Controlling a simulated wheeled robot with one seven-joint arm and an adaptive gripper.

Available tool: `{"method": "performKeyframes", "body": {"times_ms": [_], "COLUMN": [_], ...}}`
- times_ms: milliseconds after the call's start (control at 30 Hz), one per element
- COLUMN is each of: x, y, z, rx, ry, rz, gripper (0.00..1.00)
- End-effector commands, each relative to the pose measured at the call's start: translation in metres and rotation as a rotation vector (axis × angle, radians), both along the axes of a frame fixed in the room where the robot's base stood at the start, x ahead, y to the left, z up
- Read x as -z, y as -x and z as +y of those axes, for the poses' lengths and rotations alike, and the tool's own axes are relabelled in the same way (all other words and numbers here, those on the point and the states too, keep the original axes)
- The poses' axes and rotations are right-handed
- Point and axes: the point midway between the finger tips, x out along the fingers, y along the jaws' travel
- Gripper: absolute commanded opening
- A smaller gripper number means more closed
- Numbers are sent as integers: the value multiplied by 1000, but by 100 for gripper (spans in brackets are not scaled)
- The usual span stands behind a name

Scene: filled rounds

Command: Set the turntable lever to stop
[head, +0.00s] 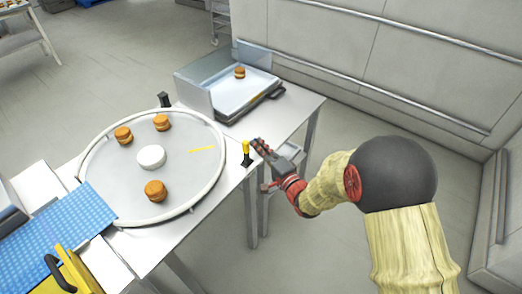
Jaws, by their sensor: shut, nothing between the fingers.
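The round grey turntable (110,185) lies on the table at left, with a raised pale rim. Several brown filled rounds stand on it, including one at the front (155,190), around a white hub (151,157). A yellow line marks its right part. The lever (246,148), with a yellow top and dark lower part, stands at the table edge just right of the turntable. My gripper (257,143) is shut and empty, its fingertips close to the lever's right side. I cannot tell whether they touch it. No stop marking is legible.
A tray with a clear guard (228,95) and one filled round (240,72) sits at the table's far end. A blue textured mat (50,230) and a yellow piece with a black handle (75,275) are at lower left. A railed wall (400,60) stands at right.

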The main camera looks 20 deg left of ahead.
Motion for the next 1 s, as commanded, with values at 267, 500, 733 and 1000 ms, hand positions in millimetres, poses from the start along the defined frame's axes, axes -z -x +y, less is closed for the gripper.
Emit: {"method": "performKeyframes", "body": {"times_ms": [267,500,733,1000], "x": [-2,-3,-2,-2], "y": [21,31,35,36], "z": [9,13,15,15], "rx": [-2,-2,-1,-1], "ry": [58,56,56,56], "rz": [-138,-136,-135,-135], "gripper": [0,0,0,0]}}
